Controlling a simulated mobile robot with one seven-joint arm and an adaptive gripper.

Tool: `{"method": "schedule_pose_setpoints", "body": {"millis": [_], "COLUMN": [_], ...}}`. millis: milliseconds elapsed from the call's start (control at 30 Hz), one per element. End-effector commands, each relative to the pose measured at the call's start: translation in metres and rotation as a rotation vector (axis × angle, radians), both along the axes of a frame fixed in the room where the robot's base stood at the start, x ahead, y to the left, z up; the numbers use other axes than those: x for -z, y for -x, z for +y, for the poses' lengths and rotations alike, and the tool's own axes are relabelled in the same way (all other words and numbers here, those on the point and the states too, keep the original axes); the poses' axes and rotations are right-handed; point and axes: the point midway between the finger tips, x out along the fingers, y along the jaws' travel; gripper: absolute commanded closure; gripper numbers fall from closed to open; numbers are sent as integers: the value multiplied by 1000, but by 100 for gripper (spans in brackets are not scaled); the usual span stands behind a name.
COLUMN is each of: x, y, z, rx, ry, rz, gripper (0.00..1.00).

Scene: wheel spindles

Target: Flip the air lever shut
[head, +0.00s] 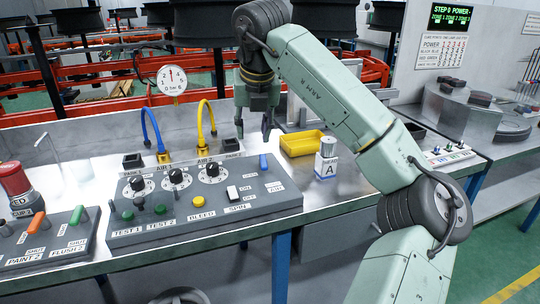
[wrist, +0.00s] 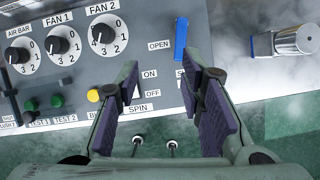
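The blue air lever (head: 263,162) stands at the right end of the grey control panel (head: 180,222). In the wrist view the blue lever (wrist: 181,38) is upright in the picture, beside the OPEN label; a second label below it is partly hidden by my right finger. My gripper (head: 253,130) hangs above the back of the panel, fingers pointing down. In the wrist view my gripper (wrist: 158,82) is open and empty, its two purple-padded fingers apart. The lever lies beyond the right fingertip; whether they touch is unclear.
The panel also has dials (head: 175,177), a white spin switch (head: 232,192) and a yellow bleed button (head: 198,201). A yellow tray (head: 301,143) and a can on a block marked A (head: 327,160) stand to the right. Blue (head: 151,128) and yellow (head: 201,122) hoses rise behind the panel.

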Motion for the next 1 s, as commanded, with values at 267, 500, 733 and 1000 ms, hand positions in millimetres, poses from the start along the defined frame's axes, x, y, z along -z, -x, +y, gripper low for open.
{"method": "schedule_pose_setpoints", "body": {"millis": [267, 500, 733, 1000], "x": [13, 54, 86, 97], "y": [-8, -25, -38, -42], "z": [-22, -20, -19, -18], "rx": [63, 61, 60, 59], "ry": [38, 36, 34, 35], "rz": [5, 6, 6, 2], "gripper": [65, 65, 65, 65]}}
